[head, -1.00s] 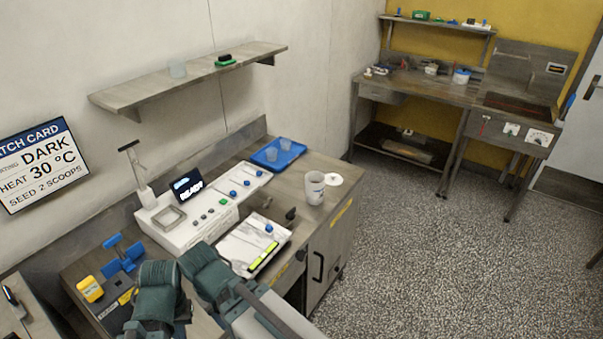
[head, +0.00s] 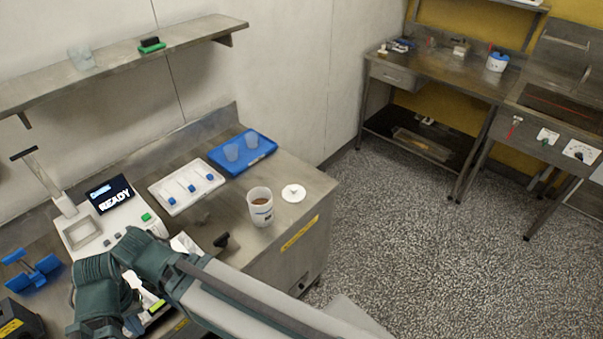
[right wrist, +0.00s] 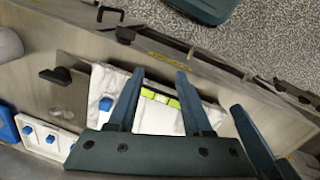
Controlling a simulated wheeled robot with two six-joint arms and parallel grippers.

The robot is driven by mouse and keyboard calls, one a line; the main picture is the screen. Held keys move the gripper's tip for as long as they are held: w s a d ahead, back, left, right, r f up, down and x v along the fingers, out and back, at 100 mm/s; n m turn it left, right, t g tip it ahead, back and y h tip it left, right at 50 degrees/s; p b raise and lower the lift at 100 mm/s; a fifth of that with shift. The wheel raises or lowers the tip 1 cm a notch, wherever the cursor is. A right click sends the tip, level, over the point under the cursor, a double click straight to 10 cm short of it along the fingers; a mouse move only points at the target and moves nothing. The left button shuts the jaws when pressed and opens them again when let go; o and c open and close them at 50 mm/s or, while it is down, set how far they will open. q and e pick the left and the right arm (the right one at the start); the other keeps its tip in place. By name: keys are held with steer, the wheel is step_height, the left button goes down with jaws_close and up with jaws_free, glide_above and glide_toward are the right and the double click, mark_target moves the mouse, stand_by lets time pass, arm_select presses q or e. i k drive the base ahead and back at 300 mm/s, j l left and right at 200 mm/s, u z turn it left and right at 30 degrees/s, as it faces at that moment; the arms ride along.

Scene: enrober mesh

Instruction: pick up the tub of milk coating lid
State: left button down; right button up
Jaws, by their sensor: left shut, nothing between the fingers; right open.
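The tub lid, a flat white disc with a small knob (head: 293,193), lies on the steel counter in the head view. My right gripper (right wrist: 160,88) is open and empty in the right wrist view, over a white cloth (right wrist: 150,118) with a yellow-green strip. The lid is not visible in that view.
A blue tray (head: 243,165) with two clear cups stands behind the tub. A white panel with blue knobs (head: 187,203) and a machine reading READY (head: 110,196) are to the left. A black handle (head: 221,240) stands near the counter's front edge. Counter around the lid is clear.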

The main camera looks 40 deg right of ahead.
mark_target(291, 193)
steer(key=l, duration=1)
steer(key=k+l, duration=0.1)
steer(key=l, duration=0.9)
